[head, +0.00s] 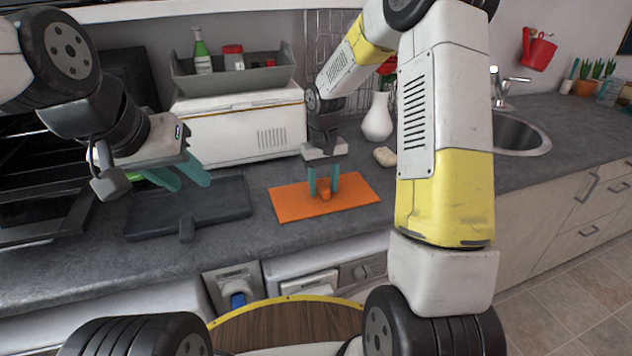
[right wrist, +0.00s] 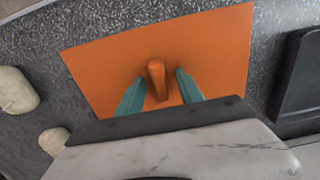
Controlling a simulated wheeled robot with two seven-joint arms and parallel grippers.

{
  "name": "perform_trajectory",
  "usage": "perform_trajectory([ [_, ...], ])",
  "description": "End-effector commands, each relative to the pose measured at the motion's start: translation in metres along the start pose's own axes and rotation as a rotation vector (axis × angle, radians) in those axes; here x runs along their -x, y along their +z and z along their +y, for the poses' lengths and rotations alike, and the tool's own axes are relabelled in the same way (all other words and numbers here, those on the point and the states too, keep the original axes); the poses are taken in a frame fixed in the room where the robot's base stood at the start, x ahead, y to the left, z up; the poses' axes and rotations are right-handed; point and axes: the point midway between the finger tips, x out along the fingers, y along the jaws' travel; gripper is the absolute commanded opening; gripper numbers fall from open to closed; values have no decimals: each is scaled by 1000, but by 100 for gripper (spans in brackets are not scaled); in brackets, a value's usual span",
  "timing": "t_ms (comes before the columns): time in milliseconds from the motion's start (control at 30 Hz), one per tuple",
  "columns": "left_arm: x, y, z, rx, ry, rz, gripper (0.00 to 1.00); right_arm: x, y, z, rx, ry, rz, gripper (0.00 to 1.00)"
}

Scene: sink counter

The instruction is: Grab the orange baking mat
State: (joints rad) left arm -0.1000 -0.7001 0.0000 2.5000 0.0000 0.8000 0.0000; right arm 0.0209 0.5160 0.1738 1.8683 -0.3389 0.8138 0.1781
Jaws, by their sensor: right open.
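The orange baking mat (head: 290,204) lies flat on the grey counter, with a raised orange handle (head: 323,190) near its middle. My right gripper (head: 323,183) is over the mat, pointing down. In the right wrist view, its teal fingers (right wrist: 155,90) are open on either side of the handle (right wrist: 157,80) with gaps between; the mat (right wrist: 215,50) spreads around them. Whether the fingertips touch the mat cannot be told. My left gripper (head: 186,182) hangs above the dark board on the left, its teal fingers apart and nothing between them.
A dark board (head: 225,205) with a handle lies left of the mat. A white appliance (head: 240,125) with a grey tray of bottles and jars stands behind. A white vase (head: 378,120) and a beige lump (head: 385,156) are behind right. The sink is further right.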

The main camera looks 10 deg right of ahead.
Motion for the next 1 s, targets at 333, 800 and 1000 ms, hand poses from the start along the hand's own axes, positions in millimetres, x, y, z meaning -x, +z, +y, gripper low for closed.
perform_trajectory([
  [333, 0, 0, 0, 0, 0, 0, 36, 0, 0, 0, -1, 0, 0, 0],
  [800, 0, 0, 0, 0, 0, 0, 36, 6, 0, 0, -1, 0, 0, 0],
  [1000, 0, 0, 0, 0, 0, 0, 36, 26, -1, 0, -1, 1, 3, 0],
])
